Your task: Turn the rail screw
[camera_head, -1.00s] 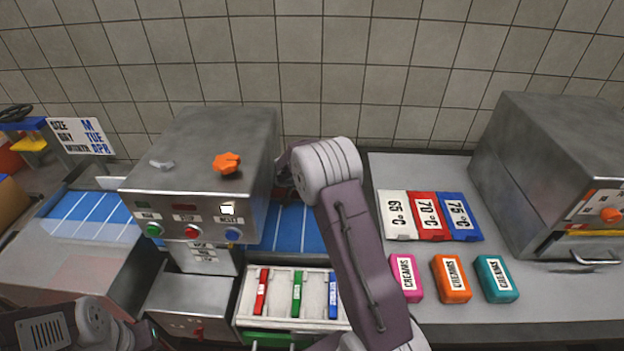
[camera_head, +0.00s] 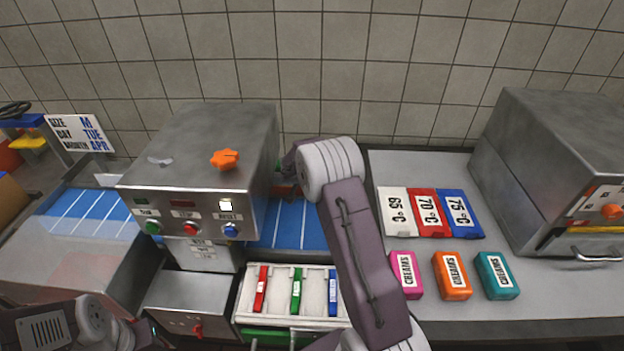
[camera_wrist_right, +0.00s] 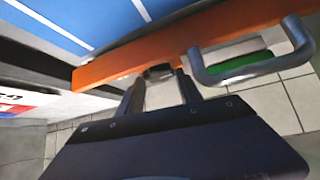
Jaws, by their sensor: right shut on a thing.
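In the right wrist view an orange rail (camera_wrist_right: 120,66) runs beside a blue belt with white lines. A dark round screw (camera_wrist_right: 159,72) sits on the rail's near side. My right gripper (camera_wrist_right: 160,78) has its two fingers on either side of this screw and is shut on it. In the head view my right gripper is hidden behind my own right arm, beside the steel machine (camera_head: 200,135).
An orange knob (camera_head: 225,159) is on the machine's top. A blue belt (camera_head: 92,215) passes through the machine. A tray (camera_head: 316,290) with red, green and blue pieces is in front. In the wrist view a grey bar handle (camera_wrist_right: 245,76) stands close right of the fingers.

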